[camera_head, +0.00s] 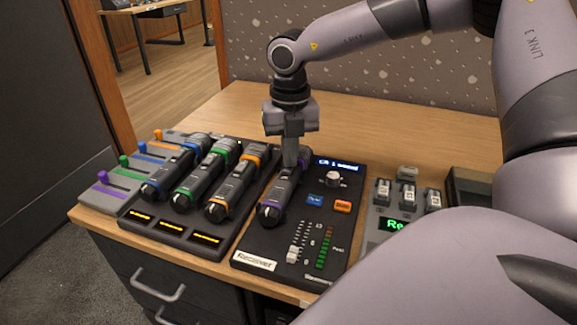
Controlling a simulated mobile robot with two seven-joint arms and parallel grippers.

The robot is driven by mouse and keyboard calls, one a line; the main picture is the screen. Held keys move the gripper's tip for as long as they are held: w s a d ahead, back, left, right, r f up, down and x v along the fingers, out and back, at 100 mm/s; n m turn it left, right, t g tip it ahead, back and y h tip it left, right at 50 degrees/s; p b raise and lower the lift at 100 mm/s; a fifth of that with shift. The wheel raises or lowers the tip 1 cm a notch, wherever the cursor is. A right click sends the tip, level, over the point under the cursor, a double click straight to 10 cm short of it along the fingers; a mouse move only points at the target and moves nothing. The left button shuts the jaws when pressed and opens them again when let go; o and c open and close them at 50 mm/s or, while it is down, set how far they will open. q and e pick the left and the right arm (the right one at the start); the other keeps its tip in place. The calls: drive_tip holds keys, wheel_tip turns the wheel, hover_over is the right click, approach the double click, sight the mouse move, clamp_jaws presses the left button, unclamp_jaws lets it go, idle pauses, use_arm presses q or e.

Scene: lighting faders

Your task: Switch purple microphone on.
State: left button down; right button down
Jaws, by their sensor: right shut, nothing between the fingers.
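The purple-ringed microphone (274,205) lies on the left part of a black mixer panel (262,245). My right gripper (290,163) points down over the microphone's upper part, fingers shut with nothing between them. The fingertips are at or just above the microphone body; I cannot tell if they touch it. They hide part of the microphone, and its switch cannot be made out. My left gripper is not in view.
Blue, green and orange microphones (213,170) lie in a black charging rack (140,217) at left. Coloured faders (120,162) stand beyond it. A grey switch box (375,222) is right of the panel. The back of the desk (390,140) is clear.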

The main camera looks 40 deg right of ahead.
drive_tip(key=shift+r+p, duration=1.55)
drive_tip(key=shift+r, duration=1.85)
